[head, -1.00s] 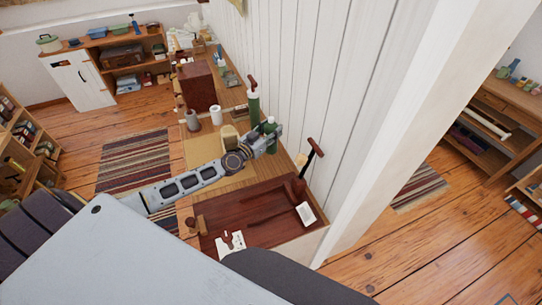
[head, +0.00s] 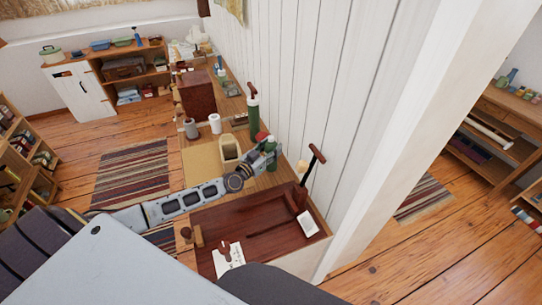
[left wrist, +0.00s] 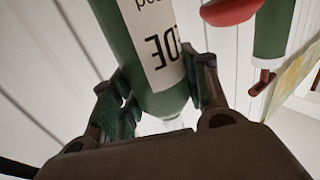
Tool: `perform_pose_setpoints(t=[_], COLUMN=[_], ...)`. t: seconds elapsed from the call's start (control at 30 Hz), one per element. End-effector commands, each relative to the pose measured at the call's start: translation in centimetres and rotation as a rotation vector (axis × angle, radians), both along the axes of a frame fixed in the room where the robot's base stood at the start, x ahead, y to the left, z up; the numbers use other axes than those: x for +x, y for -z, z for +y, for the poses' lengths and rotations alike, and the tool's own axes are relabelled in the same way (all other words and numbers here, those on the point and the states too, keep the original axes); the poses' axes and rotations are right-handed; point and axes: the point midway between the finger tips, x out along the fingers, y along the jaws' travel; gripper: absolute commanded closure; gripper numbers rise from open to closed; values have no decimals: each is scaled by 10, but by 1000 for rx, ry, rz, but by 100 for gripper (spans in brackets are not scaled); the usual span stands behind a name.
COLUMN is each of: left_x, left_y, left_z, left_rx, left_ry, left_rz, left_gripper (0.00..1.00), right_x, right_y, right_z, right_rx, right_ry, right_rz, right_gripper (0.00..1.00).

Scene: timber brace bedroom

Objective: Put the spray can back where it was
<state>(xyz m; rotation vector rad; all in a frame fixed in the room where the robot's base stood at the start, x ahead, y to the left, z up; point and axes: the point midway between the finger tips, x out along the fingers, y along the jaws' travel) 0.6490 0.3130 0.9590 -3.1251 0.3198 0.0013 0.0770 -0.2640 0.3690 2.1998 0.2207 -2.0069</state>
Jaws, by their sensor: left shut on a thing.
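My left gripper (head: 270,150) is over the bench near the white plank wall. In the left wrist view its fingers (left wrist: 162,98) are shut on the sides of the spray can, a green cylinder (left wrist: 163,100) with a white, dark-lettered label. One end tapers to a small pale tip; the other runs out of the picture. A tall green cylinder with a brown handle (head: 254,119) stands just behind, and also shows in the left wrist view (left wrist: 272,32). A red rounded thing (left wrist: 229,10) is beside it there. My right gripper is out of view.
A tan open container (head: 230,149), a white cylinder (head: 215,123) and a grey vessel (head: 191,129) stand left of the gripper.

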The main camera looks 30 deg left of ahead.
Motion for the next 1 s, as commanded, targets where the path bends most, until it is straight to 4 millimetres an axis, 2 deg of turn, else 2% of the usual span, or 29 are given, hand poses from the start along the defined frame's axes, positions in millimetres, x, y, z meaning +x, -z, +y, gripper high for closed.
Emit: perform_pose_setpoints(t=[0.23, 0.6, 1.0], left_x=[0, 1, 0], left_y=[5, 36, 37], left_z=[0, 0, 0], left_rx=[0, 0, 0], left_ry=[0, 0, 0], left_rz=[-2, -2, -2], left_gripper=[88, 88, 88], right_x=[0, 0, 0], right_y=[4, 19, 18], right_z=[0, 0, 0], right_rx=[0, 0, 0], right_ry=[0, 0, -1], right_rz=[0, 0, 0], right_gripper=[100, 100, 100])
